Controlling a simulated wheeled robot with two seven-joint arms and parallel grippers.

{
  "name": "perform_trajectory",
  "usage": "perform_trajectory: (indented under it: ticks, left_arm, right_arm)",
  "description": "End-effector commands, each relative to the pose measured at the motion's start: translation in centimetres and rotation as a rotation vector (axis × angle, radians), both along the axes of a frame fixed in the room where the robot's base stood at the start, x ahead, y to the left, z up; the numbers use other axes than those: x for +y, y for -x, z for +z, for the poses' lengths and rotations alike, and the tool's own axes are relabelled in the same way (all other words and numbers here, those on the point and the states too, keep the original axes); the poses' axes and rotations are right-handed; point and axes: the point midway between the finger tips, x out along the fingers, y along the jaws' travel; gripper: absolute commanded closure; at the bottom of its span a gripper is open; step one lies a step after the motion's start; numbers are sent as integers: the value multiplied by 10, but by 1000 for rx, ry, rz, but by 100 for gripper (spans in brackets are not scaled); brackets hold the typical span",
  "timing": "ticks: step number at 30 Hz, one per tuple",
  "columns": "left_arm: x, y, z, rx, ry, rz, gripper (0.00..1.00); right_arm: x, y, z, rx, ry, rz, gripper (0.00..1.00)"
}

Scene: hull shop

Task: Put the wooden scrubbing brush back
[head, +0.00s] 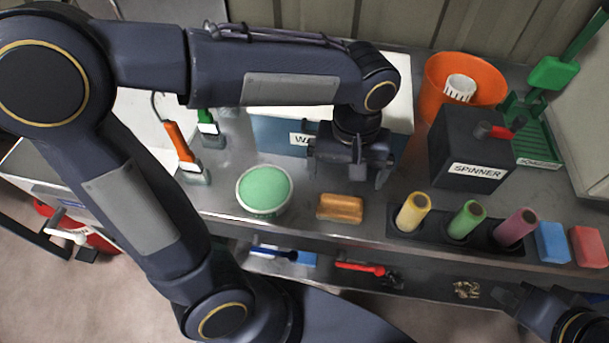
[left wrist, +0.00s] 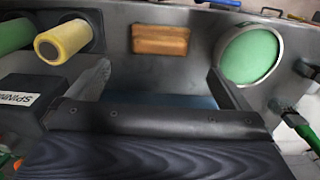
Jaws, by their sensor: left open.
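The wooden scrubbing brush appears to be the brown wooden block (head: 340,207) lying flat near the front edge of the metal bench. It also shows at the top of the left wrist view (left wrist: 160,40); no bristles are visible. My left gripper (head: 348,172) is open and points down over the bench, behind the block and apart from it. In the left wrist view, its two fingers (left wrist: 160,90) have nothing between them. My right gripper (head: 515,297) is at the lower right edge, partly cut off, and its jaw opening is unclear.
A bowl with green contents (head: 264,190) stands left of the block. Rolls in a dark holder (head: 450,238), the black spinner box (head: 462,155) and an orange bucket (head: 450,75) are to the right. A blue, white-topped box (head: 275,130) is behind. Blue (head: 552,242) and red (head: 589,247) blocks lie far right.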

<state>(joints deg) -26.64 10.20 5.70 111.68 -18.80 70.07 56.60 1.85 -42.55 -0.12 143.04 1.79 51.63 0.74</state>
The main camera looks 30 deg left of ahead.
Motion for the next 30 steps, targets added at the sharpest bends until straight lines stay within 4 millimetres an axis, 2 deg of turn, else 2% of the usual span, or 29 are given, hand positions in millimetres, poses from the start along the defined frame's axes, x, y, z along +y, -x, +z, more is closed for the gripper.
perform_trajectory:
  ticks: [5,9,13,19,30]
  left_arm:
    - [32,14,7,-41,85,-11,0]
    - [71,44,11,-150,206,-41,0]
    - [94,73,8,-291,278,-73,0]
    - [107,98,1,-470,299,-108,0]
    - [108,102,-2,-518,294,-125,0]
  right_arm:
    - [0,0,0,0,0,0,100]
    - [0,0,0,0,0,0,100]
    - [0,0,0,0,0,0,100]
    - [0,0,0,0,0,0,100]
    - [0,0,0,0,0,0,100]
